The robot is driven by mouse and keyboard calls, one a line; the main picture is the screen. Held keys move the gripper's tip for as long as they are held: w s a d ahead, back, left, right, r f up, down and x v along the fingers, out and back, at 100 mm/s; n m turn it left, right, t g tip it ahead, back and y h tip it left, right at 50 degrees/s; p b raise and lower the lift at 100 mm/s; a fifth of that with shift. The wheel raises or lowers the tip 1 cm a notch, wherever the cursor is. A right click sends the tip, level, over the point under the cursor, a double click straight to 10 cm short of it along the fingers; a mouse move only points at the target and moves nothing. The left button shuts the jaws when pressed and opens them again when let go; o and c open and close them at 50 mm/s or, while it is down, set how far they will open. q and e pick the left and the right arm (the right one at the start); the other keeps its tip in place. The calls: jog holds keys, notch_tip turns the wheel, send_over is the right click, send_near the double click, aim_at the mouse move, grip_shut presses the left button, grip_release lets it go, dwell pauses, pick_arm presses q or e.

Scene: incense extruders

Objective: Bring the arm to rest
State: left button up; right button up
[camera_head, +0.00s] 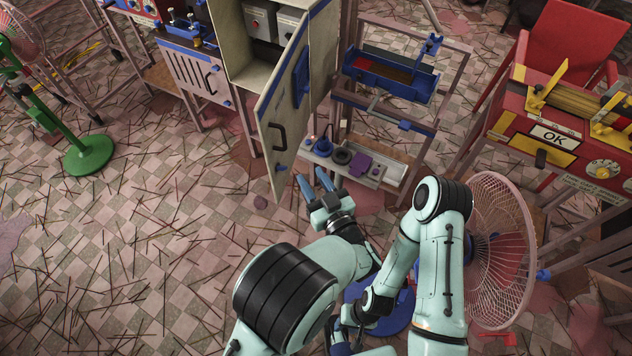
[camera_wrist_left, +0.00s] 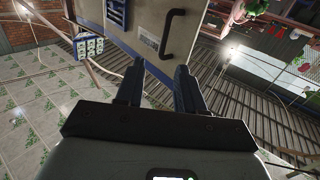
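My left gripper (camera_head: 316,183) is open and empty, its two blue fingers apart. It is near the lower edge of the open cabinet door (camera_head: 284,110). In the left wrist view the gripper (camera_wrist_left: 160,75) shows both dark fingers with a clear gap, and the door (camera_wrist_left: 148,28) with its black handle is beyond the fingertips. My right gripper (camera_head: 338,345) is low at the bottom edge of the head view, partly cut off and hidden by my arm. I cannot tell whether it is open or shut.
A pink fan (camera_head: 500,250) stands close to my right arm. A low shelf (camera_head: 352,165) with small parts is just beyond my left gripper. A red machine marked OK (camera_head: 553,136) is at the right. The littered tiled floor at the left is mostly clear, with a green stand (camera_head: 88,155).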

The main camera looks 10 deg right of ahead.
dwell(0.5)
